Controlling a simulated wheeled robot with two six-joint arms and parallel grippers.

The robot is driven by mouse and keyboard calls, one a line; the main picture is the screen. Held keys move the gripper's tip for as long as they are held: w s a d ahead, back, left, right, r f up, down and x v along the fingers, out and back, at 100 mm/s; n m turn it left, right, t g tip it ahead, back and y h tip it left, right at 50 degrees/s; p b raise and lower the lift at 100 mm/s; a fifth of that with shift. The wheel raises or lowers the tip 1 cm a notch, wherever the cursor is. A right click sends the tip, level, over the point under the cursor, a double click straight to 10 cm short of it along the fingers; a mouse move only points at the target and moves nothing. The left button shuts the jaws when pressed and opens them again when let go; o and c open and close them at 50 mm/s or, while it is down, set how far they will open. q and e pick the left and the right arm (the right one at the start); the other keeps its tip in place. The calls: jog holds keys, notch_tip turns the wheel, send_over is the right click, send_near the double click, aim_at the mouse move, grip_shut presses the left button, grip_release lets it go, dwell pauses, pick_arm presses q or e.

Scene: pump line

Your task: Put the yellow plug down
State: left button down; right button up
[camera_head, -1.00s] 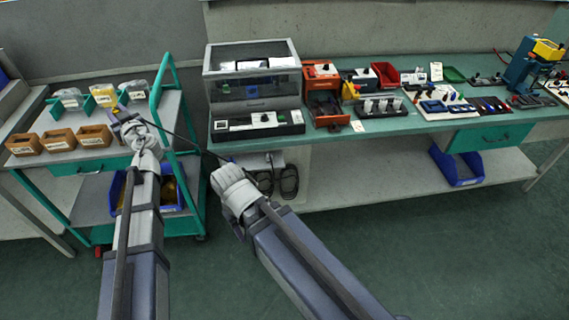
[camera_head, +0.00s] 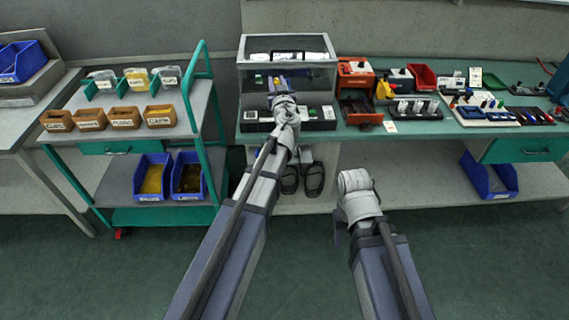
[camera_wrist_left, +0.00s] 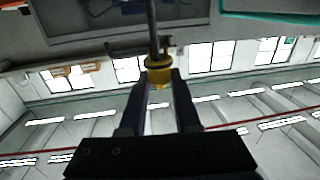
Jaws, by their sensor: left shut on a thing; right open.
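The yellow plug (camera_wrist_left: 160,76) is between the fingertips of my left gripper (camera_wrist_left: 160,85) in the left wrist view, and the gripper is shut on it. In the head view my left gripper (camera_head: 278,84) is in front of the clear-lidded case on the bench; the plug cannot be made out there. Whether the gripper touches the case cannot be told. My right gripper (camera_head: 340,238) is low in front of the bench, apart from everything; its fingers are mostly hidden by my own wrist.
The clear-lidded grey case (camera_head: 315,78) stands on the green bench (camera_head: 420,125). An orange device (camera_head: 357,78) and a red bin (camera_head: 421,77) stand to its right. The cart (camera_head: 92,160) at left holds labelled brown bins (camera_head: 124,118). The floor in front is clear.

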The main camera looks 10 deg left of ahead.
pick_arm(q)
notch_tip(320, 180, down, 19)
jog(key=m+t+h+b, duration=0.1)
jog(key=m+h+b, duration=0.1)
jog(key=b, duration=1.5)
jog(key=shift+f+h, duration=0.15)
jog(key=shift+h, duration=0.45)
pick_arm(e)
notch_tip(320, 180, down, 19)
jog(key=shift+f, duration=0.15)
pick_arm(q)
jog(key=shift+a, duration=0.15)
